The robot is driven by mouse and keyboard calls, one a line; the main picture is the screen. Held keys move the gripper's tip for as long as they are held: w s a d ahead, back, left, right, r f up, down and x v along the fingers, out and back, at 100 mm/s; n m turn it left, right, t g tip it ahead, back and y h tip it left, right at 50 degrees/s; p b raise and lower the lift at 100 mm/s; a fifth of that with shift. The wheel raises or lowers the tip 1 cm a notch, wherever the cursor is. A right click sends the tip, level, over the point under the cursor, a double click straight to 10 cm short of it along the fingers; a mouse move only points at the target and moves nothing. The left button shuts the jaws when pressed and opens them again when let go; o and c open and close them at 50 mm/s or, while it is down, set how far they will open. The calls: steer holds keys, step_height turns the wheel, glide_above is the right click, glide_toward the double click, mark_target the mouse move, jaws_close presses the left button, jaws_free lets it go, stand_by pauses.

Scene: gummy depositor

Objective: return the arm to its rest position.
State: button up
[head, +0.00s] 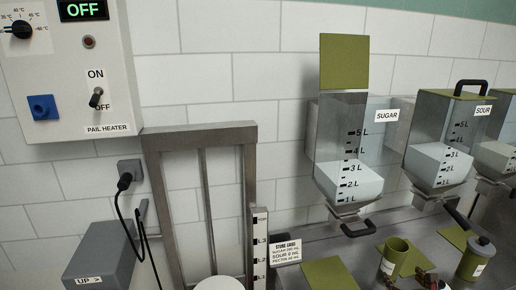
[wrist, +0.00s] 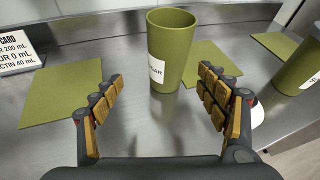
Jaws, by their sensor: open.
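My gripper (wrist: 163,88) is open and empty in the wrist view, its two padded fingers spread wide. A green cup (wrist: 170,55) with a white label, partly readable as sugar, stands upright on the metal counter (wrist: 135,130) just beyond the fingertips. It appears apart from both fingers. In the head view, the cup (head: 395,253) stands at the lower right, with my gripper (head: 408,279) at the bottom edge just in front of it. Most of my arm is out of the picture.
A sugar hopper (head: 343,130) and a sour hopper (head: 445,130) hang above the counter. A second green cup (head: 474,262) stands to the right. Green mats lie on the counter. The pail heater box (head: 65,70) reads OFF.

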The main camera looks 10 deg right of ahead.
steer(key=a+n+y, duration=0.1)
steer(key=a, duration=0.1)
steer(key=a+f+n, duration=0.1)
steer(key=n, duration=0.1)
steer(key=s+a+f+n+y, duration=0.1)
steer(key=a, duration=0.1)
steer(key=shift+a+f+g+y, duration=0.1)
steer(key=shift+a+g+y, duration=0.2)
steer(key=s+a+r+n+g+y, duration=0.25)
steer(key=s+a+n, duration=0.25)
steer(key=a+n, duration=0.45)
steer(key=s+a+r+n+g+y, duration=0.2)
steer(key=s+a+n+g+y, duration=0.15)
steer(key=a+n, duration=0.55)
steer(key=s+a+r+n+g+h, duration=0.3)
steer(key=s+a+r+n+h, duration=0.25)
steer(key=s+r+n, duration=0.45)
steer(key=s+a+r+n+t, duration=0.1)
steer(key=a+r+n+t, duration=0.1)
steer(key=a+n, duration=0.3)
steer(key=shift+a+r, duration=0.6)
steer(key=shift+r, duration=0.2)
steer(key=shift+s+n, duration=0.15)
steer(key=shift+n, duration=0.1)
steer(key=shift+c, duration=1.1)
